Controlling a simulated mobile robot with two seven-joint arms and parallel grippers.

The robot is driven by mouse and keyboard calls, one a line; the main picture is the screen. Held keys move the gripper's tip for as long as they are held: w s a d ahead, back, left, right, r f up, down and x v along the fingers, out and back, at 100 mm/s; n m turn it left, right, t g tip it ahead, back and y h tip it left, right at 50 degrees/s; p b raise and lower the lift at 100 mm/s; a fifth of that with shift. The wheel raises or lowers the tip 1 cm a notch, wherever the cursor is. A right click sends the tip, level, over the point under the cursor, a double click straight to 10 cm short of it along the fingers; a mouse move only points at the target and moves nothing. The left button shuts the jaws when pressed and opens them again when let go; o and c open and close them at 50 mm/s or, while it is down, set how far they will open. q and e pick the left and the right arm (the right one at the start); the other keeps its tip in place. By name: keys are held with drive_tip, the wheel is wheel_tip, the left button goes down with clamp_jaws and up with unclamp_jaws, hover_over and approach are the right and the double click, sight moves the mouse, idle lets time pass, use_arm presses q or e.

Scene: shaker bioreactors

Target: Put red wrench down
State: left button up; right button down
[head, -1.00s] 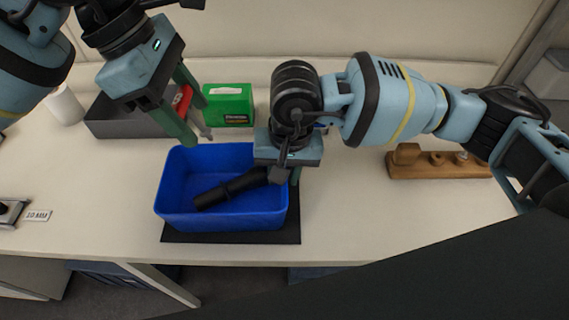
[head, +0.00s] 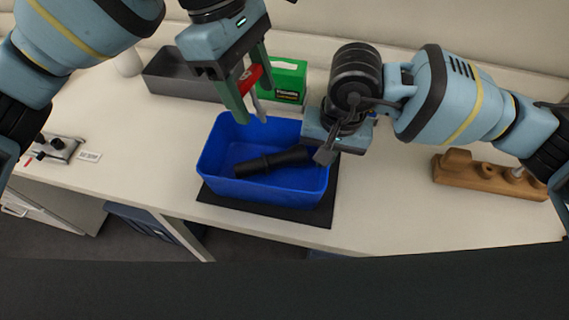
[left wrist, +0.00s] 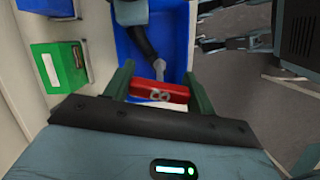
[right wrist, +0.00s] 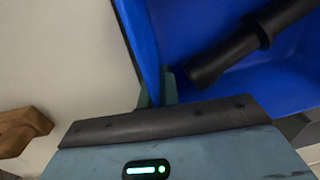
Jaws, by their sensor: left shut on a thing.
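The red wrench (head: 251,76) has a red handle and a grey metal end that points down. My left gripper (head: 256,92) is shut on its red part and holds it above the back rim of the blue bin. The wrench shows between the green fingers in the left wrist view (left wrist: 158,92). The blue bin (head: 265,192) stands on a black mat and holds a black tool (head: 270,162). My right gripper (head: 328,148) is at the bin's right rim; in the right wrist view its fingers (right wrist: 157,95) close on the bin wall.
A grey tray (head: 172,80) and a green box (head: 287,82) stand behind the bin. A wooden holder (head: 485,178) is at the right. A small metal device (head: 58,148) and a white label (head: 89,156) are at the left.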

use_arm(q)
drive_tip(key=shift+s+d+f+m+t+y, duration=0.2)
drive_tip(key=shift+s+f+m+y, duration=0.25)
drive_tip(key=shift+f+m, duration=1.75)
drive_tip(key=shift+s+d+f+m+t+y, duration=0.1)
drive_tip(key=shift+s+f+m+t+y, duration=0.3)
drive_tip(key=shift+f+m, duration=1.75)
drive_tip(key=shift+s+d+f+m+t+y, duration=0.15)
drive_tip(key=shift+s+f+m+y, duration=0.55)
drive_tip(key=shift+f, duration=2.75)
drive_tip(key=shift+w+f, duration=0.1)
drive_tip(key=shift+w, duration=0.1)
drive_tip(key=o, duration=1)
wheel_tip(320, 180, up, 12)
